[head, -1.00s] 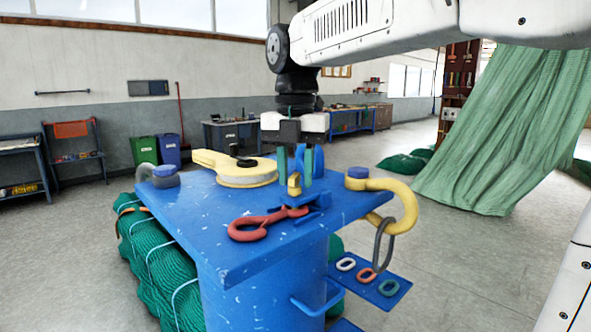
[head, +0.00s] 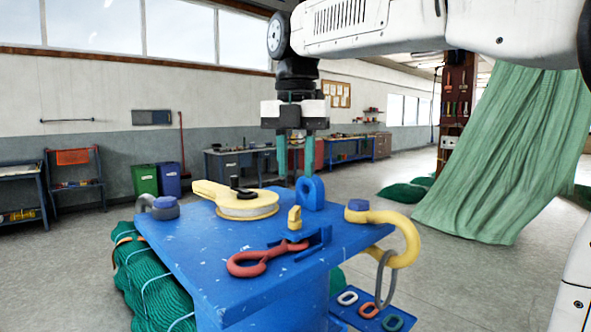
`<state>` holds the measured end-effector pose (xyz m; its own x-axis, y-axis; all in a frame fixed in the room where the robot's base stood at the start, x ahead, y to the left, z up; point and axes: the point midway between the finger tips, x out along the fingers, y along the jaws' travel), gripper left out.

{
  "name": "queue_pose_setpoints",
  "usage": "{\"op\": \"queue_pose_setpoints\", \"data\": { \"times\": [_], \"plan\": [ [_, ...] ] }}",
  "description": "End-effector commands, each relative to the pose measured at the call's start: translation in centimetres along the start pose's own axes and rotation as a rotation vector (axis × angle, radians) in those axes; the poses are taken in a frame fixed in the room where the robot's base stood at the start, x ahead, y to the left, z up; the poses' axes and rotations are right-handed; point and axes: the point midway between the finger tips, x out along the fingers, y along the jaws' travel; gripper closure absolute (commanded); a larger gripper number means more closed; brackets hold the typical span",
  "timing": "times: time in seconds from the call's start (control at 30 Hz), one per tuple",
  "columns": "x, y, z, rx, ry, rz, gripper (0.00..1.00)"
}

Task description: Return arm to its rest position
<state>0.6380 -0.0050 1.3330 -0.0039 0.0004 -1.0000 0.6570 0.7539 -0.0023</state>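My gripper (head: 296,160) hangs from my white arm above the far edge of the blue table (head: 190,243). Its two teal fingers point down and stand apart, with nothing visible between them. Just below and in front of the fingertips, a blue upright lug with a hole (head: 310,193) stands on the table. I cannot tell whether the right finger touches it or is behind it.
Green netting (head: 510,150) hangs at right. Open floor lies behind the table.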

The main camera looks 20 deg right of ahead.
Motion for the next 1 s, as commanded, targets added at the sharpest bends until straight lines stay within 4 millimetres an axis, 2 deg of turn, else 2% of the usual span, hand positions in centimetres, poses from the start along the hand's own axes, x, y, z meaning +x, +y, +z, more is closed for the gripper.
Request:
{"op": "queue_pose_setpoints", "data": {
  "times": [0.33,0.47,0.67,1.0],
  "plan": [
    [0.1,-0.1,-0.1,0.009,0.0,0.0,0.68],
    [0.9,-1.0,-0.8,0.128,-0.005,0.005,0.68],
    [4.7,-4.8,-3.9,0.625,-0.016,0.028,0.68],
    [14.4,-11.6,-10.1,1.627,-0.005,0.092,0.68]
  ]
}}
